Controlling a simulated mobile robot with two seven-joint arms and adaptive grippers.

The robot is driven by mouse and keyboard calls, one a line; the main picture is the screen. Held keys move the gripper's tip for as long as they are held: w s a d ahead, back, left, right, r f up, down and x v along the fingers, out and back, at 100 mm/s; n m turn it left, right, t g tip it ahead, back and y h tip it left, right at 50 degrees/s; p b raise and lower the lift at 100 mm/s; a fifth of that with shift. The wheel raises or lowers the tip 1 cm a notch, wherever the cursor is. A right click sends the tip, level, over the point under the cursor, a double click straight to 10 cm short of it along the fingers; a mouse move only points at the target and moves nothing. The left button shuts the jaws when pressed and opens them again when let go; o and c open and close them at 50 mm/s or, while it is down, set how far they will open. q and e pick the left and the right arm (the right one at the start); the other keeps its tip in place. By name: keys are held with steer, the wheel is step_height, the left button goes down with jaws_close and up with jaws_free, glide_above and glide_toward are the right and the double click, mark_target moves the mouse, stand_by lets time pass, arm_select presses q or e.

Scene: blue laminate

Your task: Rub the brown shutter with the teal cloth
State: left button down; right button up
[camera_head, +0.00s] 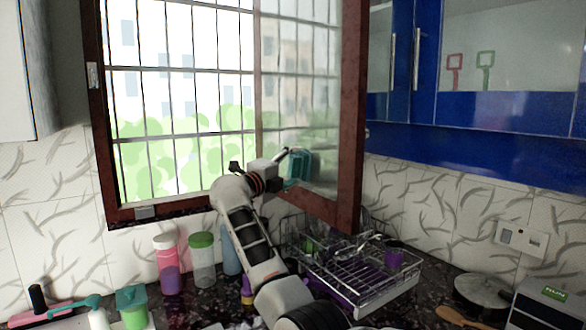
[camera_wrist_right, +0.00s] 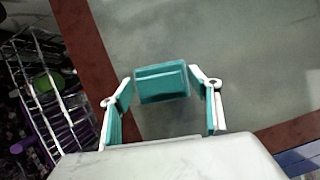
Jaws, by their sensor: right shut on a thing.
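The brown shutter (camera_head: 352,110) is an open window sash with a dark brown frame and a glass pane, swung out to the right of the window opening. Its frame (camera_wrist_right: 82,45) and grey pane also show in the right wrist view. My right gripper (camera_head: 288,170) is at the lower part of the pane, on its left side. It is shut on the teal cloth (camera_head: 302,164), a folded block that also shows between the fingers in the right wrist view (camera_wrist_right: 162,84). The cloth is at the glass; I cannot tell whether it touches. My left gripper is out of view.
A wire dish rack (camera_head: 375,290) stands below the shutter. A pink bottle (camera_head: 167,265) and a green-lidded jar (camera_head: 202,262) stand by the wall on the left. A lidded pan (camera_head: 484,293) is at right. Blue cabinets (camera_head: 480,140) hang behind the shutter.

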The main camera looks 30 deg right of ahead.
mark_target(302, 158)
steer(key=shift+d, duration=0.1)
steer(key=shift+r, duration=1.35)
steer(key=shift+s, duration=0.1)
steer(key=shift+s+f+b, duration=0.1)
steer(key=shift+s+b, duration=0.3)
steer(key=shift+b, duration=0.05)
steer(key=shift+s+d+b, duration=0.1)
steer(key=shift+s+b, duration=0.4)
steer(key=shift+s, duration=0.35)
steer(key=shift+s+d+b, duration=0.1)
steer(key=shift+s+b, duration=0.25)
steer(key=shift+s, duration=1.15)
